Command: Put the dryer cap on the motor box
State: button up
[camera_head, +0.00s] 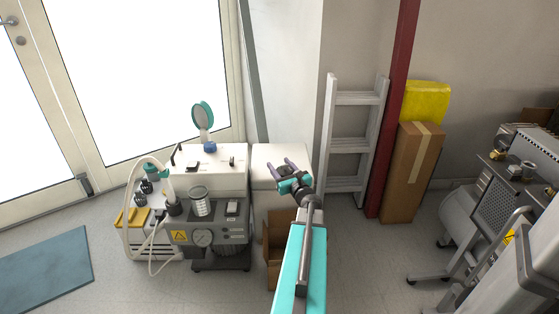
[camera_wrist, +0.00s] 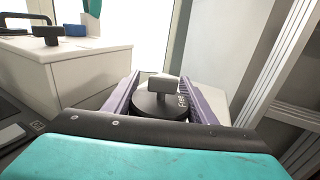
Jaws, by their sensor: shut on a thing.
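My gripper (camera_head: 278,168) is shut on the dryer cap (camera_wrist: 158,106), a dark round disc with a grey block-shaped handle and small pale lettering. In the wrist view, the purple fingers (camera_wrist: 122,97) flank the disc. In the head view, the cap is too small to make out clearly. The gripper is above or in front of a low white box (camera_head: 272,152), right of the compressor unit. A grey machine body (camera_head: 222,236) with a yellow warning label stands left of it; I cannot tell which part is the motor box.
A white cabinet (camera_head: 222,160) bearing a teal round-headed item (camera_head: 203,115) stands left of my gripper. An open brown carton (camera_head: 279,240) is below. A white ladder (camera_head: 357,143), a red post (camera_head: 392,110) and a taped carton (camera_head: 411,175) stand to the right.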

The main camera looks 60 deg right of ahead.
aim_at(281, 170)
jog(key=shift+s+a+r, duration=0.15)
jog(key=shift+s+a, duration=0.8)
jog(key=shift+a, duration=0.3)
